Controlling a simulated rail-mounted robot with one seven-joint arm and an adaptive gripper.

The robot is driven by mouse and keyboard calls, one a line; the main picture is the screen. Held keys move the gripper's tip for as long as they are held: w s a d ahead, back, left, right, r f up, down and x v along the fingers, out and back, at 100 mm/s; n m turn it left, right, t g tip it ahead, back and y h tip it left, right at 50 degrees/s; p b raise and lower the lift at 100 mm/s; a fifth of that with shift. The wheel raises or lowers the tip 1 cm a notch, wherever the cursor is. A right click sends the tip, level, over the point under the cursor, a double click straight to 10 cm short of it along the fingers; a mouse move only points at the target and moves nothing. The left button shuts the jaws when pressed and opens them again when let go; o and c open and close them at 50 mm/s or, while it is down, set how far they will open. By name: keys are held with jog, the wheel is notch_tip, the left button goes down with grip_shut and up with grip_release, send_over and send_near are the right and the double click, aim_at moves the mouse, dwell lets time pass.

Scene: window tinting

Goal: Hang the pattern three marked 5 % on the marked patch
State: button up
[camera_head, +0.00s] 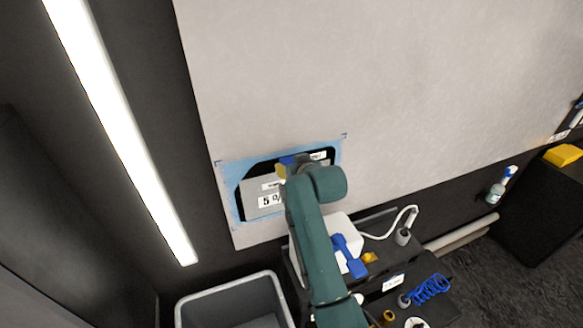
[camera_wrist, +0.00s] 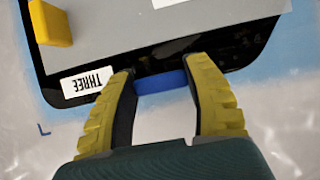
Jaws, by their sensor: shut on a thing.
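The grey pattern (camera_head: 262,197) with a "5 %" label lies against a black, rounded shape ringed in light blue (camera_head: 228,189) on the pale wall sheet. Black shows around part of the pattern's edge. My arm hides the pattern's right part in the head view.
A yellow block (camera_wrist: 50,22) sticks out at the pattern's left in the wrist view. Dark blue corner marks (camera_head: 343,136) lie around the patch. A grey bin (camera_head: 232,296) and a dark cart (camera_head: 425,290) with blue coiled cord (camera_head: 428,289) stand below. The upper sheet is clear.

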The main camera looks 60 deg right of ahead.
jog(key=o, duration=1.3)
jog(key=shift+f, duration=0.1)
jog(key=shift+s+a, duration=0.1)
jog(key=v, duration=1.2)
